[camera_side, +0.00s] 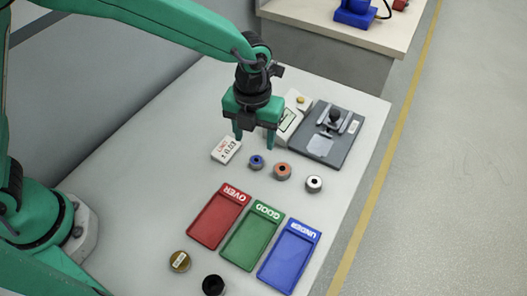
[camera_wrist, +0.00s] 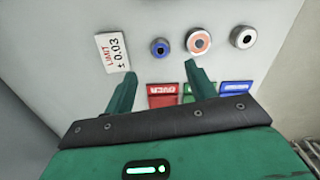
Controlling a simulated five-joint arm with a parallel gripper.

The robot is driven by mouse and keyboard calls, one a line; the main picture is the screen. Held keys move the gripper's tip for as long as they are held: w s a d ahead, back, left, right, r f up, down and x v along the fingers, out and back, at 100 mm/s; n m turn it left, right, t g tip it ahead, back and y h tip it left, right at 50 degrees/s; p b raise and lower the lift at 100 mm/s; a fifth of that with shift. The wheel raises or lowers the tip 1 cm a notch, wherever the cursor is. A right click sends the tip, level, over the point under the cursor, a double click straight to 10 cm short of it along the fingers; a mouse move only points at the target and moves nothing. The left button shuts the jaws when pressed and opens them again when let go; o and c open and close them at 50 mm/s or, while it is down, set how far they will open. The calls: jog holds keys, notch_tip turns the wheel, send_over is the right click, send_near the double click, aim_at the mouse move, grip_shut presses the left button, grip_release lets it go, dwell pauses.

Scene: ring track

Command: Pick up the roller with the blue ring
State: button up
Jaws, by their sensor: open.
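The roller with the blue ring (camera_side: 256,163) stands upright on the table, leftmost of three rollers in a row. It also shows in the wrist view (camera_wrist: 158,47), just beyond my fingertips and between their lines. My gripper (camera_side: 253,143) is open and empty, with its fingers pointing down and apart from the roller. In the wrist view its two fingers (camera_wrist: 160,72) are spread, and nothing is between them. In the side view the whole blue roller is in sight; the exact height of the fingertips above the table is hard to tell.
An orange-ringed roller (camera_side: 282,171) and a white one (camera_side: 314,184) stand to the right. A limit card (camera_side: 226,150) lies left. Red (camera_side: 217,220), green (camera_side: 250,240) and blue (camera_side: 288,258) trays lie in front. A grey gauge stand (camera_side: 322,147) is at the back right.

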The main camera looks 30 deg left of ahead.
aim_at(256, 160)
jog(key=shift+d+f, duration=0.15)
jog(key=shift+f, duration=0.1)
jog(key=shift+f, duration=1.25)
jog(key=shift+f, duration=0.1)
jog(key=shift+w+f, duration=0.15)
jog(key=shift+f, duration=2.3)
jog(key=shift+c, duration=0.3)
jog(key=c, duration=1.1)
